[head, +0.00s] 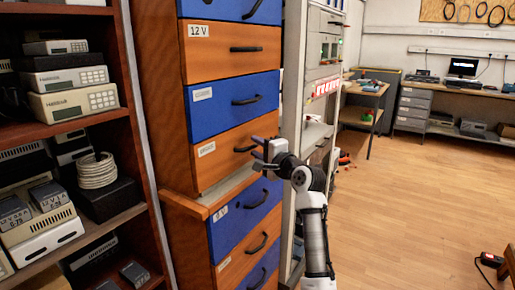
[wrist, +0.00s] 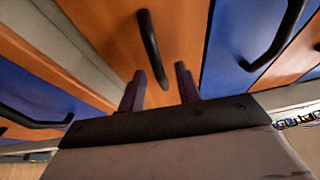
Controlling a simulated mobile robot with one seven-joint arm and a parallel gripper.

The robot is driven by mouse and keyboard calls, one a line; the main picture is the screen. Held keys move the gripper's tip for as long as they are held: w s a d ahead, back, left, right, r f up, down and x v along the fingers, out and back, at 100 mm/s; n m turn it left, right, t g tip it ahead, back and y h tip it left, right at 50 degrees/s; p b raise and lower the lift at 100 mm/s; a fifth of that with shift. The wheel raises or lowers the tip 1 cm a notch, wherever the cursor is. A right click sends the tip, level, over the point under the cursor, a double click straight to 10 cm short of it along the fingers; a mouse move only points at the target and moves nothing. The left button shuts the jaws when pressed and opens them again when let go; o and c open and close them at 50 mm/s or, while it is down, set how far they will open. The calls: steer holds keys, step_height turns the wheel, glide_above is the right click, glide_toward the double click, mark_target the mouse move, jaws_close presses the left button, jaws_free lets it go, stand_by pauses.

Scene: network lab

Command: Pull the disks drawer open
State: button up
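A tall cabinet of blue and orange drawers stands left of centre in the head view. My gripper (head: 256,151) is in front of the lowest orange drawer (head: 218,160) of the upper cabinet, which looks shut. In the wrist view my gripper (wrist: 160,68) is open and empty, its two fingers pointing at this orange drawer (wrist: 110,35). The drawer's black bar handle (wrist: 150,45) shows between and beyond the fingertips. I cannot tell whether they touch it.
A ledge (head: 228,190) juts out below this drawer, above a lower cabinet with blue and orange drawers. A shelf of devices (head: 75,126) stands at the left. A rack (head: 322,60) stands right of the cabinet. The wooden floor (head: 400,190) to the right is mostly free.

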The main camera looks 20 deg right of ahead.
steer(key=shift+w, duration=0.2)
jaws_close()
stand_by(0.3)
steer(key=s+d+p, duration=0.4)
steer(key=s+d, duration=1)
steer(key=s, duration=0.5)
steer(key=shift+d+p, duration=0.3)
